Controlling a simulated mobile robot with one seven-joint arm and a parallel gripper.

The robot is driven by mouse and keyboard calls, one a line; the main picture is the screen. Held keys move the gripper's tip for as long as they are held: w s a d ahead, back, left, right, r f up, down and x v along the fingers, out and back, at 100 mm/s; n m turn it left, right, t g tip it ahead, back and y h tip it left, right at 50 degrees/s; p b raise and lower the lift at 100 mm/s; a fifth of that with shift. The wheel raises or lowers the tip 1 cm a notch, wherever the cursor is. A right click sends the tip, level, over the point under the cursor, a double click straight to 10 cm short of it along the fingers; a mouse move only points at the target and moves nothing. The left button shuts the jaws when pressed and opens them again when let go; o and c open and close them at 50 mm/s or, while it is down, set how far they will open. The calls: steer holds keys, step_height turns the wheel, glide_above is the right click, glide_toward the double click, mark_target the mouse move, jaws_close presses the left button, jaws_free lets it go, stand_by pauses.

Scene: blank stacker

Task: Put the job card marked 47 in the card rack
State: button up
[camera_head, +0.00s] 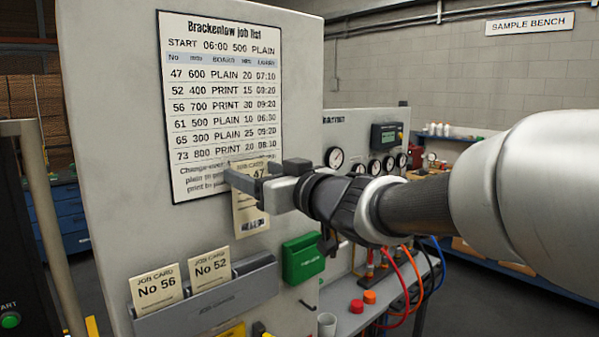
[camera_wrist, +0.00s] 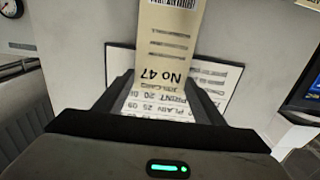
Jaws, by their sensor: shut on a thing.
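The job card marked 47 (camera_head: 249,215) is cream and hangs upright in my gripper (camera_head: 257,183), in front of the lower right of the job list. My gripper is shut on its top end. In the wrist view the card (camera_wrist: 167,45) appears upside down between the two dark fingers (camera_wrist: 165,95), with No 47 readable. The grey card rack (camera_head: 207,297) is fixed on the panel below and to the left of the card. Cards No 56 (camera_head: 157,290) and No 52 (camera_head: 210,267) stand in it. Its right part shows no card.
The job list (camera_head: 222,90) is on the pale panel behind the card. A green box (camera_head: 302,258) is on the panel right of the rack. Gauges, red and orange caps and coloured hoses lie further right. The panel between the held card and rack is clear.

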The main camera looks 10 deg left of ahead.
steer(key=shift+s+d+f+b, duration=0.1)
steer(key=shift+f+b, duration=0.3)
steer(key=shift+b, duration=0.05)
steer(key=b, duration=0.4)
glide_above(253, 223)
steer(key=v, duration=0.2)
steer(key=shift+s+d+f, duration=0.1)
steer(key=shift+f, duration=0.95)
steer(key=shift+s+d+f, duration=0.1)
steer(key=shift+f, duration=0.9)
steer(key=shift+f, duration=0.3)
steer(key=shift+f+b, duration=2.2)
steer(key=shift+f, duration=0.45)
steer(key=o, duration=1.4)
steer(key=shift+s+d, duration=0.1)
